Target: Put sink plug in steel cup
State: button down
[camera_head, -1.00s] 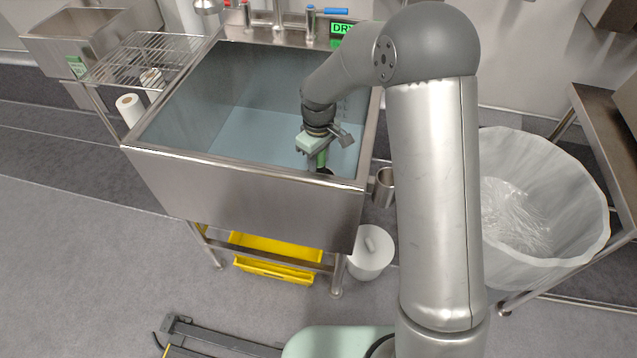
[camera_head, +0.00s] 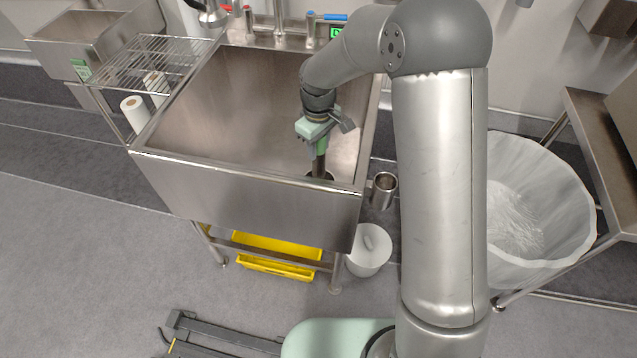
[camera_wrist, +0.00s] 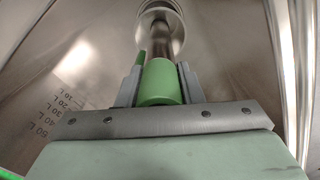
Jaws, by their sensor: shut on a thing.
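The sink plug is a steel rod with a green handle. In the wrist view, the green handle (camera_wrist: 160,84) sits between the fingers of my gripper (camera_wrist: 160,74), which is shut on it. The steel rod runs from the handle towards a round steel fitting at the drain. In the head view, my gripper (camera_head: 319,147) is over the right front part of the sink, with the plug's dark rod (camera_head: 319,166) below it. Whether the plug's lower end is clear of the drain is not plain. The steel cup (camera_head: 382,192) is outside the sink's right wall, open at the top.
Taps (camera_head: 280,22) line the back. A white bucket (camera_head: 368,252) sits below the cup. A lined bin (camera_head: 545,200) stands at right.

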notch_tip(320, 180, up, 13)
jog(key=p, duration=0.8)
dwell(1.0)
